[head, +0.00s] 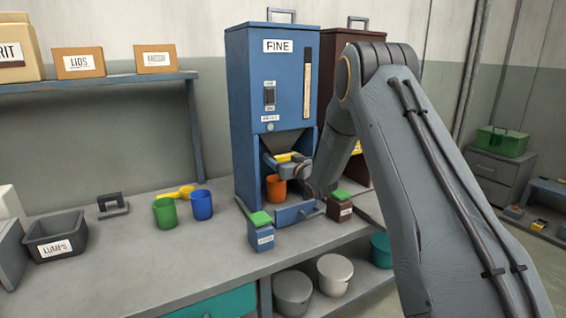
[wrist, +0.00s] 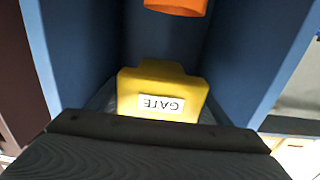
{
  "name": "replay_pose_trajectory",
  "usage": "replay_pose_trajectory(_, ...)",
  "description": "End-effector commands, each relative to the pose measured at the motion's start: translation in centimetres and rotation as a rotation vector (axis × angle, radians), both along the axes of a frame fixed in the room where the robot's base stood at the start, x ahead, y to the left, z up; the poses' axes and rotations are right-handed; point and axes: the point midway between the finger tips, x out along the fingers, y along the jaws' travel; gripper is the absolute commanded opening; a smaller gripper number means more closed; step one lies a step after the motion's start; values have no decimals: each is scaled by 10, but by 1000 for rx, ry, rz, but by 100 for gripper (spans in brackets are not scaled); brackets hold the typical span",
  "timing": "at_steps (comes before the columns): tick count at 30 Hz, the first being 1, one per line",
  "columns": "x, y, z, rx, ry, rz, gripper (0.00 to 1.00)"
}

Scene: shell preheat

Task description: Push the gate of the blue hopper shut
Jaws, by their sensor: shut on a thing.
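The blue hopper (head: 262,90) with a FINE label stands at the back of the bench. Its yellow gate (head: 284,157) sits under the funnel, inside the open bay. In the wrist view the gate (wrist: 165,85) has a white GATE label, upside down, between the blue bay walls. My gripper (head: 291,164) is inside the bay at the gate, shut on it. In the wrist view my dark gripper (wrist: 160,128) covers the gate's near edge, so the contact is hidden. An orange cup (head: 276,188) stands in the bay below the gate.
A dark brown hopper (head: 349,60) stands close on the right, partly behind my arm. A blue box with a green top (head: 262,236) stands in front of the blue hopper. Green (head: 165,212) and blue (head: 202,206) cups stand to the left.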

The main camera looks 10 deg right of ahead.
Motion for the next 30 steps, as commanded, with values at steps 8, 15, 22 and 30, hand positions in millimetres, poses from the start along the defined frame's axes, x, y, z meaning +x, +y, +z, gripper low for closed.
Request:
replay_pose_trajectory(8, 2, 0, 3, 0, -4, -2, 84)
replay_pose_trajectory(15, 1, 0, 2, 0, -3, -1, 91)
replay_pose_trajectory(22, -8, -4, 2, 1, -3, -2, 91)
replay_pose_trajectory(30, -50, -17, 1, 1, -2, -2, 91)
